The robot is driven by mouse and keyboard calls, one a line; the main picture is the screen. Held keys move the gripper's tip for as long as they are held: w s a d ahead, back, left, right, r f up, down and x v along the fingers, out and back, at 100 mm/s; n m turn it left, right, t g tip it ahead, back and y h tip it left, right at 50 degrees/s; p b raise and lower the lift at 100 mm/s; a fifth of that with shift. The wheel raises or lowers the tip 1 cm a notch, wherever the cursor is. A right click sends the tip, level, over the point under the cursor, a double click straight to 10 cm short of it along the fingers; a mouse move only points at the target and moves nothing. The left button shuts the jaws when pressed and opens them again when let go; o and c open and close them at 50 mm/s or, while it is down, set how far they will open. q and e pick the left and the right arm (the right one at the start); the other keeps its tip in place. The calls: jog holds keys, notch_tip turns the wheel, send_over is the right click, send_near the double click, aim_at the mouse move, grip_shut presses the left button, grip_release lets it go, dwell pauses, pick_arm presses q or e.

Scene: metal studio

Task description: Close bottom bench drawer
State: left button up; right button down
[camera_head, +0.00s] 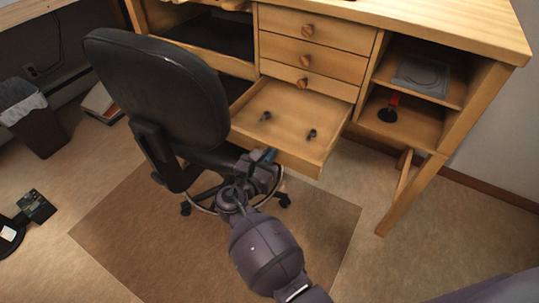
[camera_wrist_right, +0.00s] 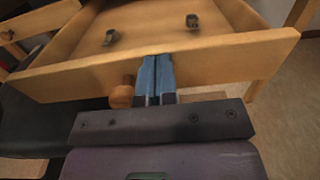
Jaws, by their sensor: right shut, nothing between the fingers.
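The bottom bench drawer (camera_head: 292,122) is pulled well out of the wooden bench, below several shut drawers. Two small dark items lie inside it. In the right wrist view the drawer's front panel (camera_wrist_right: 220,62) spans the picture, with its round wooden knob (camera_wrist_right: 121,96) just left of my fingers. My right gripper (camera_head: 267,156) is at the outer side of the drawer front. Its blue fingertips (camera_wrist_right: 157,75) are together and empty, right at the front panel; whether they touch it I cannot tell. My left gripper is not in view.
A black office chair (camera_head: 160,95) stands left of the drawer, close to my right arm. Open shelves (camera_head: 415,108) are on the bench's right. A dark bin (camera_head: 40,130) stands far left. The floor mat (camera_head: 140,235) in front is mostly clear.

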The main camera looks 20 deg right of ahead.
jog(key=shift+w+d, duration=0.1)
send_near(306, 116)
jog(key=r, duration=0.1)
jog(key=d+r, duration=0.1)
jog(key=w+r, duration=0.1)
jog(key=r, duration=0.1)
jog(key=shift+d, duration=0.35)
jog(key=x, duration=0.7)
jog(key=shift+b, duration=0.4)
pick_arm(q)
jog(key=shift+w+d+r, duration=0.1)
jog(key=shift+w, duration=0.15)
pick_arm(e)
jog(key=shift+w+d, duration=0.4)
jog(key=shift+d, duration=0.05)
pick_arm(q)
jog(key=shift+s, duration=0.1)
pick_arm(e)
jog(key=shift+r, duration=0.1)
jog(key=shift+s+a, duration=0.1)
